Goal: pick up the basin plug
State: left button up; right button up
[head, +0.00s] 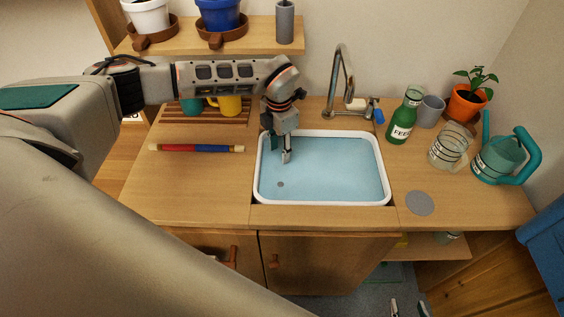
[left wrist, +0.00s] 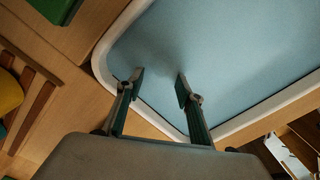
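A small dark grey round spot (head: 280,184) shows in the blue water of the white-rimmed basin (head: 388,178), towards its front left. It looks like the basin plug or the drain; I cannot tell which. My left gripper (head: 287,157) points down over the left part of the basin, behind the spot. In the left wrist view its two fingers (left wrist: 160,87) are apart with nothing between them, above the blue basin. The spot is not visible there. The tips of my right gripper (head: 410,306) show low in the head view, apart and empty, in front of the cabinet.
A grey disc (head: 420,203) lies on the counter right of the basin. A tap (head: 342,75) stands behind it. A green bottle (head: 404,115), glass jar (head: 447,147) and teal watering can (head: 498,157) stand right. A red-blue rod (head: 197,148) lies left.

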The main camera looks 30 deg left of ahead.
pick_arm(q)
jog(key=f, duration=0.4)
jog(key=shift+w+d, duration=0.1)
jog(key=shift+d, duration=0.1)
grip_shut()
jog(key=shift+r, duration=0.1)
notch_tip(320, 180, up, 10)
dwell(0.4)
